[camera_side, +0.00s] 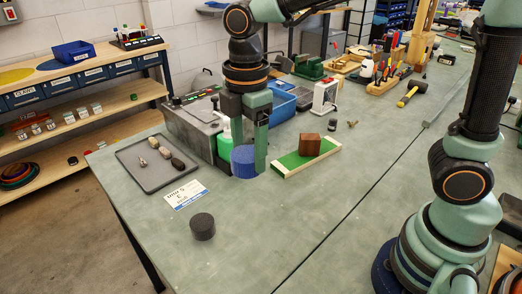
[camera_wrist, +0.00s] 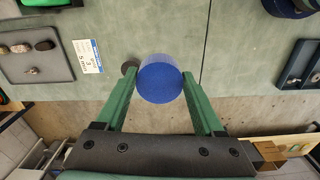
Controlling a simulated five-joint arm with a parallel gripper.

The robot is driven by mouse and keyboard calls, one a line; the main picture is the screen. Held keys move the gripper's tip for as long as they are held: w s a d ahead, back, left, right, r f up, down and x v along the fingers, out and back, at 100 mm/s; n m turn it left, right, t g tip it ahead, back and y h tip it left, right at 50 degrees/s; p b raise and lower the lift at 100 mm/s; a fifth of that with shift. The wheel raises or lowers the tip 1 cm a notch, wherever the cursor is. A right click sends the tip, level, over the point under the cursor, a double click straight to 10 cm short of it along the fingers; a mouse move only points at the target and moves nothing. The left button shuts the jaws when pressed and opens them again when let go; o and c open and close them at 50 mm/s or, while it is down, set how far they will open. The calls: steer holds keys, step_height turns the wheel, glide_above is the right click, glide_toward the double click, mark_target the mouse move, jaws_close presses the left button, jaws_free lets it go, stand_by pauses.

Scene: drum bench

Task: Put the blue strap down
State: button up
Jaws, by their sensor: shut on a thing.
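The blue strap shows as a short, ribbed blue roll (camera_side: 243,162), upright and low over the grey-green bench. In the wrist view the same blue roll (camera_wrist: 160,80) sits between my two green fingers. My gripper (camera_side: 250,160) points down and is shut on the roll, with one finger on each side. It also shows in the wrist view (camera_wrist: 160,72). I cannot tell whether the roll's underside touches the bench. The far finger is partly hidden by the roll.
A grey tray (camera_side: 150,183) with several stones and a printed card (camera_side: 185,194) lie to the left. A black puck (camera_side: 203,226) stands in front. A green board (camera_side: 292,165) with a brown block (camera_side: 310,145) lies to the right. The front bench is mostly clear.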

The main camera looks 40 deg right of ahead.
steer(key=s+a, duration=0.5)
steer(key=shift+m, duration=0.4)
steer(key=f, duration=2)
steer(key=shift+s, duration=0.25)
steer(key=shift+f, duration=0.1)
steer(key=shift+f, duration=0.1)
steer(key=o, duration=1.4)
steer(key=shift+c, duration=0.2)
